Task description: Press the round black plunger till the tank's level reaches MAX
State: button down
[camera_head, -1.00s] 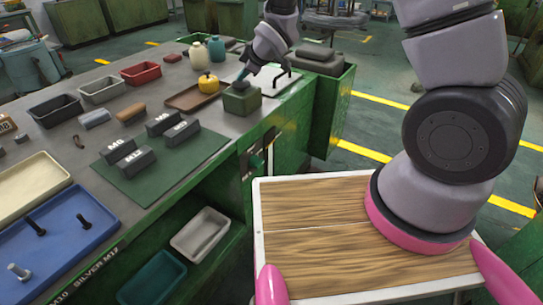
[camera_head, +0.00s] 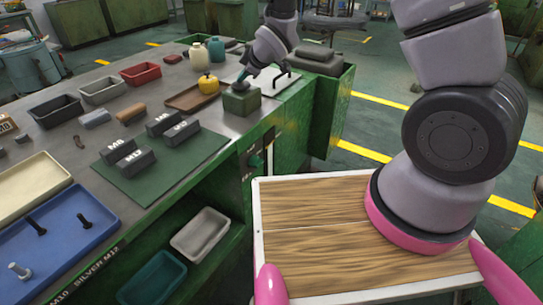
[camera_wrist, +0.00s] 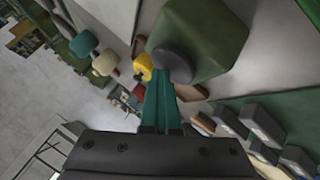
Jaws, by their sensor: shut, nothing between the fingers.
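The tank is a dark green block (camera_head: 241,102) at the right edge of the bench, and it also fills the top of the wrist view (camera_wrist: 215,40). The round black plunger (camera_wrist: 173,66) shows as a dark disc on the block. My gripper (camera_head: 241,79) is shut and empty, with its teal fingers pointing down at the plunger. In the wrist view the fingertips (camera_wrist: 165,82) overlap the plunger's edge; I cannot tell whether they touch it. No level or MAX mark can be read in either view.
A yellow container (camera_head: 208,84) on a brown tray (camera_head: 186,98) stands just left of the tank. Dark labelled blocks (camera_head: 165,124) sit on a green mat (camera_head: 185,165) nearer the front.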

aim_at(245, 84)
jog(key=shift+s+d+f+g, duration=0.2)
jog(key=shift+s+f, duration=0.1)
jog(key=shift+f, duration=0.2)
jog(key=shift+s+d+f+g, duration=0.1)
jog(key=shift+s+d+f, duration=0.15)
jog(key=shift+f, duration=0.25)
notch_tip(245, 84, up, 2)
jog(key=shift+w+a, duration=0.15)
jog(key=shift+w+r, duration=0.1)
jog(key=shift+r, duration=2.05)
